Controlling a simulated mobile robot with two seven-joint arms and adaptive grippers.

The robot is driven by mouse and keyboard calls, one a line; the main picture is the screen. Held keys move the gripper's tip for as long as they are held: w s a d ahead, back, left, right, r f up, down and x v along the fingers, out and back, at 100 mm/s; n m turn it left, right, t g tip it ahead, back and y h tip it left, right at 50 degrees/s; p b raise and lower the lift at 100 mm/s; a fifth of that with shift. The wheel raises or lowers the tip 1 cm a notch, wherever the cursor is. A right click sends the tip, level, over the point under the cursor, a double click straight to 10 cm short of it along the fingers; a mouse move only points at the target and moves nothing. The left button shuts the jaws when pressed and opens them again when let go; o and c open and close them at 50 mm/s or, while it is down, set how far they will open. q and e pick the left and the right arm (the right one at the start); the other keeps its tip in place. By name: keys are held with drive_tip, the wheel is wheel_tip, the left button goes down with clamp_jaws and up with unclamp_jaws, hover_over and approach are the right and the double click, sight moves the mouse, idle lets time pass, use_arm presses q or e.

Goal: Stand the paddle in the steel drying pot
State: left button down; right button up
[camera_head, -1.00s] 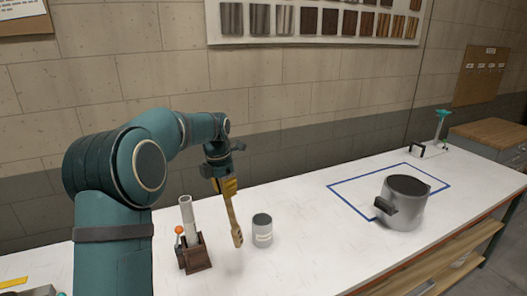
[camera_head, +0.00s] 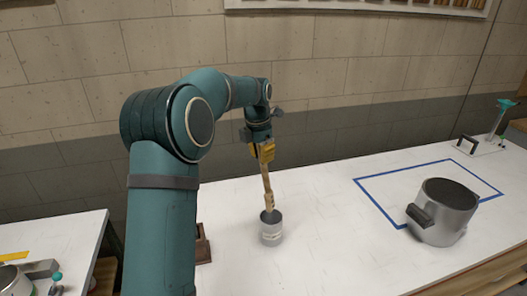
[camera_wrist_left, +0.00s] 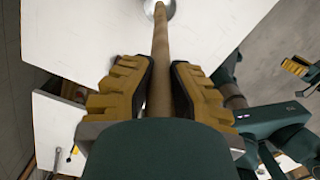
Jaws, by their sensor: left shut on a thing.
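My left gripper (camera_head: 262,151) is shut on the wooden paddle (camera_head: 266,182), which hangs nearly upright below it. The left wrist view shows the paddle's shaft (camera_wrist_left: 161,58) between the two yellow finger pads. A small grey steel pot (camera_head: 271,236) with a pale label stands on the white table under the paddle. The paddle's lower end meets the pot's mouth; I cannot tell how far inside it is. The pot's rim also shows at the top of the left wrist view (camera_wrist_left: 169,8). Yellow fingers of my right gripper (camera_wrist_left: 297,68) show at that view's right edge; their opening is unclear.
A large steel pot (camera_head: 440,222) with dark handles stands to the right, by a blue taped outline (camera_head: 390,222). A brown wooden stand (camera_head: 203,245) is mostly hidden behind my left arm. The white table (camera_head: 330,250) is clear between the two pots.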

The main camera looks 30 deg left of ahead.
sight(262, 165)
use_arm(q)
drive_tip(key=shift+f, duration=0.4)
wheel_tip(262, 165, down, 3)
drive_tip(key=shift+r+b, duration=0.15)
drive_tip(key=shift+b, duration=1.1)
wheel_tip(262, 165, down, 9)
drive_tip(key=b, duration=0.4)
drive_tip(key=c, duration=1)
unclamp_jaws()
drive_tip(key=shift+r, duration=0.15)
drive_tip(key=r, duration=0.8)
drive_tip(key=s+r, duration=0.1)
drive_tip(key=r, duration=0.3)
drive_tip(key=shift+a, duration=0.3)
